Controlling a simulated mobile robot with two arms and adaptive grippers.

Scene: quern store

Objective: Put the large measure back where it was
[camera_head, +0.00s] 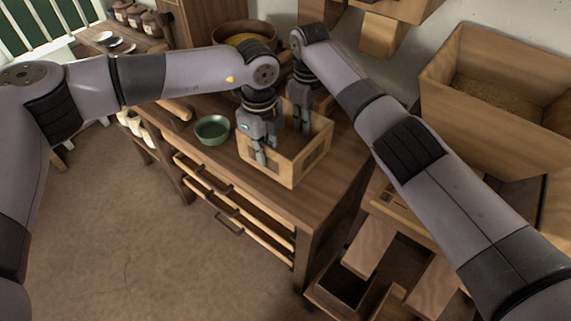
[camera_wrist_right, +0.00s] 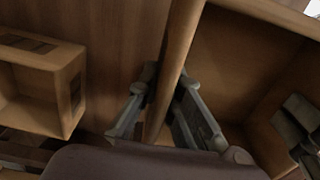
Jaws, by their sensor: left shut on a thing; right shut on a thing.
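The large measure is an open, square wooden box (camera_head: 285,172) with a slot in its side, on the wooden table (camera_head: 330,185). My left gripper (camera_head: 261,155) is shut on its near-left wall. My right gripper (camera_head: 302,122) is shut on another wall, towards the back. In the right wrist view, the right gripper's fingers (camera_wrist_right: 165,115) straddle the thin wall (camera_wrist_right: 180,50). The left gripper (camera_wrist_right: 300,120) shows at the lower right there. The arms hide part of the box's back, and I cannot tell whether its base touches the table.
A green bowl (camera_head: 212,131) stands left of the box. The wrist view shows a smaller slotted wooden box (camera_wrist_right: 72,90) nearby. A large grain bin (camera_head: 470,115) stands right. Open drawers (camera_head: 225,205) front the table.

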